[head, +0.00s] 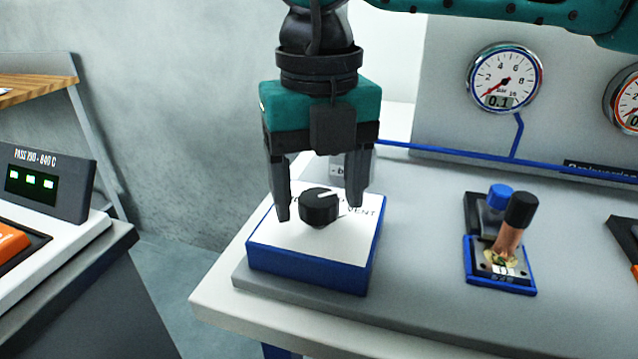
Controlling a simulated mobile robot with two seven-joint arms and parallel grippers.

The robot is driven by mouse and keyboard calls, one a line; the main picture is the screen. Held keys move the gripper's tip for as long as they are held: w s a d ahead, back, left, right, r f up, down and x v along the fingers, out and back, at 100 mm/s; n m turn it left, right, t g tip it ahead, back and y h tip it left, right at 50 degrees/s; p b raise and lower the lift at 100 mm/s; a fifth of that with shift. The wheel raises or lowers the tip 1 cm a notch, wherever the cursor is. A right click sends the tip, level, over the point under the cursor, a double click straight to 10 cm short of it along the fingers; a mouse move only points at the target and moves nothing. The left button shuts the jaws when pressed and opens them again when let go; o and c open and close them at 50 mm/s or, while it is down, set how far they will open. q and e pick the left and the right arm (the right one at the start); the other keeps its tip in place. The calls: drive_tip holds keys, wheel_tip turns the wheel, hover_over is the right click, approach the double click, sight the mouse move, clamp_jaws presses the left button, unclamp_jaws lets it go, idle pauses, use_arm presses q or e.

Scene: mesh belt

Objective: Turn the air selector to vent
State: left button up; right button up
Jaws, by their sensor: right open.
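The air selector is a black round knob (320,207) with a white pointer line, on a white-topped box with blue sides (310,266). The pointer line slants toward the upper right. The word VENT (362,212) is printed to the right of the knob; other lettering behind it is partly hidden by the gripper. My right gripper (318,212) points down over the box, open, with one finger to the left of the knob and one to the right. I see gaps between the fingers and the knob. My left gripper is not in view.
A lever with a black tip (508,225) and a blue-tipped one (499,197) stand to the right. A gauge (504,78) reading 0.1 is on the back panel, with a blue pipe (440,153) below. A display unit (45,184) stands left, across a gap.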

sight(319, 198)
wheel_tip(319, 198, up, 13)
drive_tip(key=p, duration=0.2)
drive_tip(key=shift+p, duration=0.4)
